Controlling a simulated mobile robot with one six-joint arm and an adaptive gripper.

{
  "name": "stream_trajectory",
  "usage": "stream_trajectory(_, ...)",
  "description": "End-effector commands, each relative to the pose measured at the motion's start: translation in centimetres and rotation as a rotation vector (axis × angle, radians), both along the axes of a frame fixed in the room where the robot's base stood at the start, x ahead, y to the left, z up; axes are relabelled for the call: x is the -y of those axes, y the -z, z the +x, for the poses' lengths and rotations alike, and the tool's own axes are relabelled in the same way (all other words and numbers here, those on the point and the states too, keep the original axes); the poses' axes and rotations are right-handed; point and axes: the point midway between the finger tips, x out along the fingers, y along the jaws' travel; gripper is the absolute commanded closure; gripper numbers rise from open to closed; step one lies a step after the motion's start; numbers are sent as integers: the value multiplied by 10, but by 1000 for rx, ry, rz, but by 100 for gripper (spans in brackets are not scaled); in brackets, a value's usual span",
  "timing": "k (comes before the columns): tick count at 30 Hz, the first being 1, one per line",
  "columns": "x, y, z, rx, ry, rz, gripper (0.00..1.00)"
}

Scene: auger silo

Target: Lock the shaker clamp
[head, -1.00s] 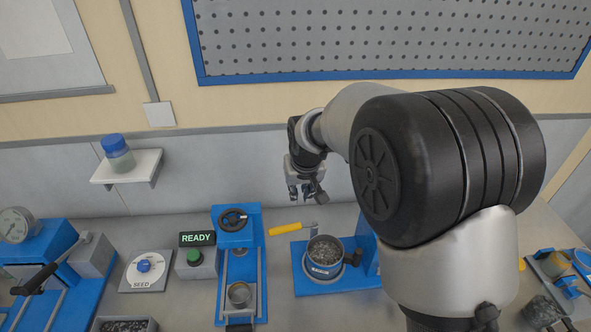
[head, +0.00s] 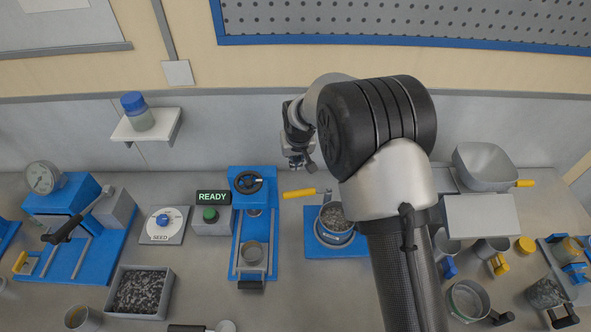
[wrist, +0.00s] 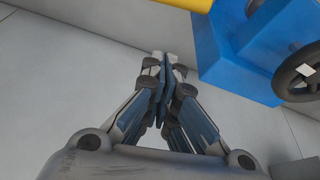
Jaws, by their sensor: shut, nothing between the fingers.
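The yellow clamp handle (head: 299,194) points left from the back of the blue shaker base (head: 314,247), lying roughly level. A round cup of grey granules (head: 335,214) stands on that base, and my arm hides the base's right part. My gripper (head: 296,165) is above and behind the handle, near the back wall, apart from it. In the wrist view my gripper's fingers (wrist: 165,62) are together with nothing between them. A yellow bar, likely the handle (wrist: 185,3), crosses the top edge there.
A blue press with a black handwheel (head: 249,182) stands left of the handle and also shows in the wrist view (wrist: 222,50). The READY box (head: 212,197), a seed dial (head: 163,225) and a tray of granules (head: 140,291) are farther left. A wall shelf (head: 147,126) holds a jar.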

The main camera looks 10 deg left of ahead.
Motion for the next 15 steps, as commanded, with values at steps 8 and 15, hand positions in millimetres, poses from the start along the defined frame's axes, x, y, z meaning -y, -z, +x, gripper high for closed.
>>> stream_trajectory(8, -7, 52, 15, -3, 0, -1, 100)
stream_trajectory(15, -11, 88, 25, -2, 0, -1, 100)
